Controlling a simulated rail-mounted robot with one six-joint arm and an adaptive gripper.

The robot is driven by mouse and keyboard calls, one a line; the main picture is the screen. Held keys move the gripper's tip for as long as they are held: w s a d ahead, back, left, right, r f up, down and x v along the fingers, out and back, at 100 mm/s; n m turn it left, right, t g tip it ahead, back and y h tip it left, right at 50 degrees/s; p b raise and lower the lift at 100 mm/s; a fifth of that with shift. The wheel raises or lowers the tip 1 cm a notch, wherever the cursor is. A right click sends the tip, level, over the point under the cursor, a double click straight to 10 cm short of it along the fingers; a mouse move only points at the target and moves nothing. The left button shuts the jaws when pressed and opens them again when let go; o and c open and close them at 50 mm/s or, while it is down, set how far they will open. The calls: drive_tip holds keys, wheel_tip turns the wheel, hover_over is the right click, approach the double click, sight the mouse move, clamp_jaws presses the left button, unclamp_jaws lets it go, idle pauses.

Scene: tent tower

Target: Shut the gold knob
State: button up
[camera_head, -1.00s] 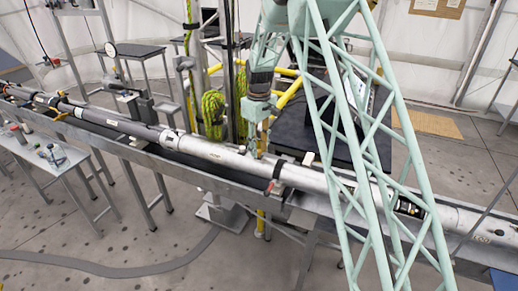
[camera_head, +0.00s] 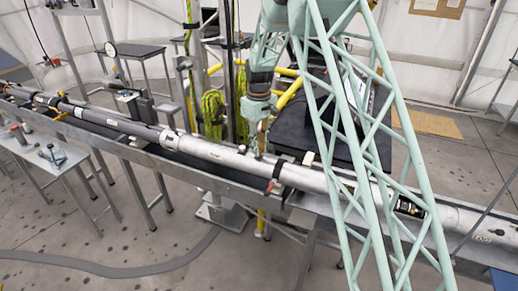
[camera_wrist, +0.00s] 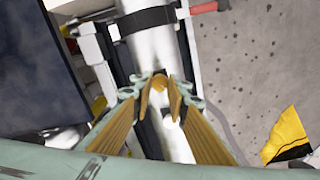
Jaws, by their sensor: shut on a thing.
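The gold knob (camera_wrist: 159,82) shows in the wrist view, small and round, on top of the long silver tube (camera_wrist: 152,45). My gripper (camera_wrist: 160,98) has its two tan fingertips closed in on the knob, one on each side. The fingers hide part of the knob and of the tube below it. In the head view my gripper (camera_head: 261,140) points down at the silver tube (camera_head: 222,154) near its middle. The knob is too small to make out in the head view.
The tube lies along a grey metal rail (camera_head: 200,178). A black strap (camera_wrist: 147,20) and a red-handled clamp (camera_wrist: 208,7) are close by. A dark tabletop (camera_wrist: 40,65) is beside the tube. A small table with tools (camera_head: 50,157) stands at the left.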

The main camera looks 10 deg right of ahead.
drive_tip(key=shift+m+b, duration=0.55)
drive_tip(key=shift+m, duration=2.75)
drive_tip(key=o, duration=0.9)
drive_tip(key=shift+r, duration=0.2)
drive_tip(key=shift+r, duration=5.8)
